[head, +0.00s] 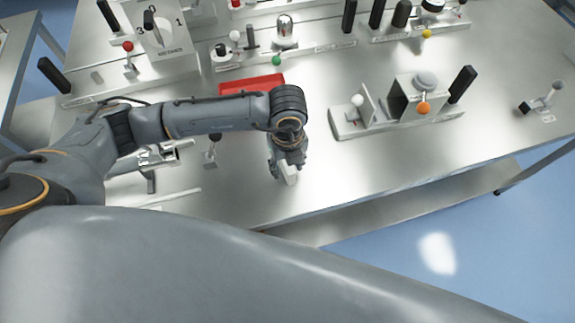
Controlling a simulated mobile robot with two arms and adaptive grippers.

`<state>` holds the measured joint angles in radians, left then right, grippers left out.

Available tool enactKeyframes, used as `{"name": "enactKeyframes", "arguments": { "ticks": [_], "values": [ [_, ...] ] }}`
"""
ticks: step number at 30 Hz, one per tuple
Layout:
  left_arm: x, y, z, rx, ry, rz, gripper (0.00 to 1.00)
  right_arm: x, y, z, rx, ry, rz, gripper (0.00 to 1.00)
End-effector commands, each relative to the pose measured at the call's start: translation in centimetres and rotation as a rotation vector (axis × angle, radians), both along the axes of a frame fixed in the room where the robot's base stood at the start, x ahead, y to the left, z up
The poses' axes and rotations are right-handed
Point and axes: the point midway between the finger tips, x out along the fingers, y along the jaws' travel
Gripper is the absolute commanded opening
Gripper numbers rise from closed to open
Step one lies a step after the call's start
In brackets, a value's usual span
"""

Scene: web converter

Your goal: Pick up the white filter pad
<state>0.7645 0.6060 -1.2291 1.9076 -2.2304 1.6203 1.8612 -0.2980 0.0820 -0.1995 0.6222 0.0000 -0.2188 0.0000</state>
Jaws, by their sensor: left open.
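A small white piece (290,174), which looks like the white filter pad, shows at the tip of my left gripper (284,170). It is near the front edge of the steel table (345,165). My left arm comes in from the left and its gripper points down over it. The jaws are open. The wrist and fingers hide part of the white piece, and I cannot tell whether the fingers touch it. My right gripper is not in view.
A red tray (236,86) lies behind my left forearm. A station with an orange knob (423,108) and a white ball lever (357,100) stands to the right. Fixtures with levers line the back. A small lever (548,98) stands far right. The table's front right is clear.

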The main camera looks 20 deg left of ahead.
Motion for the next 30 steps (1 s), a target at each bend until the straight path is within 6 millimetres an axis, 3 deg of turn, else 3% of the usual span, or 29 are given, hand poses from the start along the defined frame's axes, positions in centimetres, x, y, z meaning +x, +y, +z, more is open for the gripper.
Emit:
{"name": "enactKeyframes", "arguments": {
  "ticks": [3, 10, 23, 30],
  "values": [
    [0.0, 0.0, 0.0, 0.000, 0.000, 0.000, 0.45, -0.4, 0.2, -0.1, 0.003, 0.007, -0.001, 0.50],
    [0.0, 0.0, 0.0, -0.001, 0.001, 0.000, 0.00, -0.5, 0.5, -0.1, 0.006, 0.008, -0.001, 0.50],
    [0.0, -0.1, 0.4, -0.002, -0.001, 0.000, 0.00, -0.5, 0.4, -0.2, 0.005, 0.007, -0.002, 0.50],
    [0.0, -0.2, 3.3, -0.003, -0.004, -0.003, 0.00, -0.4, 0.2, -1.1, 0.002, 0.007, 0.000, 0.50]
  ]
}}
